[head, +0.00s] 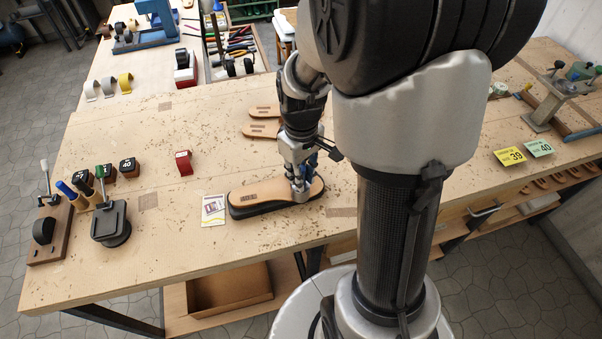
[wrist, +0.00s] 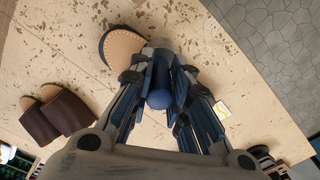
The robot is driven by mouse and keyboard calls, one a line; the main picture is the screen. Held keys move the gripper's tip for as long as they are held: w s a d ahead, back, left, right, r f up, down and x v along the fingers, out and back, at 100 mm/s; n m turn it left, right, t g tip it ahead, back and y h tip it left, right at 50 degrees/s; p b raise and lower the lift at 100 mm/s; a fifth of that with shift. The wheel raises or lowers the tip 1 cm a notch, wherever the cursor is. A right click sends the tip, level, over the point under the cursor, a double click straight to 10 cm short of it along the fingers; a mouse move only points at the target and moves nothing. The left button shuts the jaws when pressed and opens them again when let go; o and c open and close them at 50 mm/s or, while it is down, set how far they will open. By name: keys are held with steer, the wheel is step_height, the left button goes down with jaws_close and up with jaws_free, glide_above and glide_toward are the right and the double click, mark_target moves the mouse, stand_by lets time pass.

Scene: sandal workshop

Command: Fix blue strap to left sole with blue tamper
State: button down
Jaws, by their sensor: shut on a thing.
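My gripper (head: 301,190) is shut on the blue tamper, whose dark blue round body (wrist: 160,88) shows between the fingers in the wrist view. In the head view the gripper points down over the right end of a tan sole (head: 265,192), which lies on a black base (head: 246,211). The sole's rounded, stitched-looking end (wrist: 122,44) shows beyond the fingers in the wrist view. Whether the tamper touches the sole cannot be told. I cannot make out a blue strap; the fingers cover part of that sole.
Two more tan soles (head: 262,130) lie behind; the wrist view shows dark brown straps (wrist: 74,112) across them. A red block (head: 183,162) and a black pad stand (head: 110,222) are farther left.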

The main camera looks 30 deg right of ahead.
steer(key=shift+r, duration=0.1)
step_height(320, 180, up, 6)
steer(key=p, duration=0.5)
steer(key=c, duration=2)
jaws_free()
steer(key=shift+c, duration=0.2)
jaws_close()
steer(key=shift+w, duration=0.1)
